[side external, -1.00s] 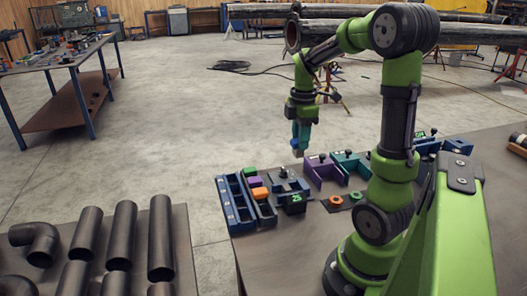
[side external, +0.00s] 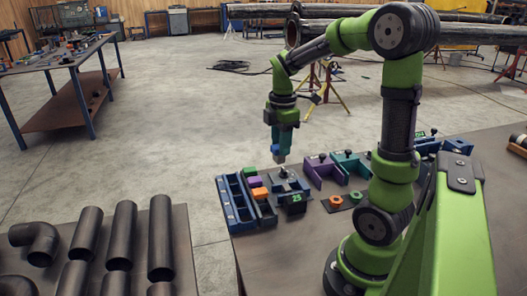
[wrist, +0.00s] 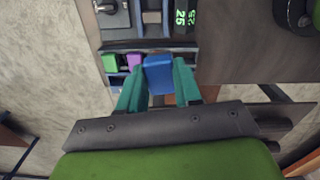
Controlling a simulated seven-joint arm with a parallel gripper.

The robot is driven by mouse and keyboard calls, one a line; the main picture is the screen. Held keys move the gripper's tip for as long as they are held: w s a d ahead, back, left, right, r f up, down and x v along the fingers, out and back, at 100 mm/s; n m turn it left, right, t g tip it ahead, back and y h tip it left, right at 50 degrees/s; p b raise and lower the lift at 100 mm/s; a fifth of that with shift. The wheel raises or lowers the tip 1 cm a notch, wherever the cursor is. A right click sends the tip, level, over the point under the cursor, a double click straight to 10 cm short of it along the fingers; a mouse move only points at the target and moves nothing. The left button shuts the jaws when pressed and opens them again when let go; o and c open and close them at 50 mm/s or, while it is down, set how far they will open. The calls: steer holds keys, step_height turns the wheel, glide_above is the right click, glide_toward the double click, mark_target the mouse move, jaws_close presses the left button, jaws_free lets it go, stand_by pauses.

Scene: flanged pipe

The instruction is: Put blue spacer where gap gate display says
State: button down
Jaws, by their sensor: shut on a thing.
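My gripper (side external: 280,155) hangs above the bench, over the area of the spacer tray and the gap gate. Its teal fingers (wrist: 160,92) are shut on the blue spacer (wrist: 158,75), held between their tips. The gap gate (side external: 288,184) is a blue and grey fixture on a dark plate; part of it shows at the top of the wrist view (wrist: 112,14). Its small black display (side external: 296,198) shows green digits reading 25, turned sideways in the wrist view (wrist: 184,17).
Green (side external: 249,169), purple (side external: 254,182) and orange (side external: 260,193) spacers sit in a tray beside a blue slotted rack (side external: 228,200). Dark pipes lie at the left.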

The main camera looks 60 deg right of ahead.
steer(key=w+a+f+m, duration=0.1)
steer(key=w+a+f, duration=0.3)
steer(key=a+f, duration=0.4)
steer(key=a, duration=0.4)
steer(key=shift+m, duration=0.4)
steer(key=shift+w, duration=0.1)
steer(key=shift+f, duration=0.1)
steer(key=shift+f, duration=1.15)
steer(key=shift+f, duration=0.15)
steer(key=shift+f, duration=0.9)
steer(key=shift+f, duration=0.55)
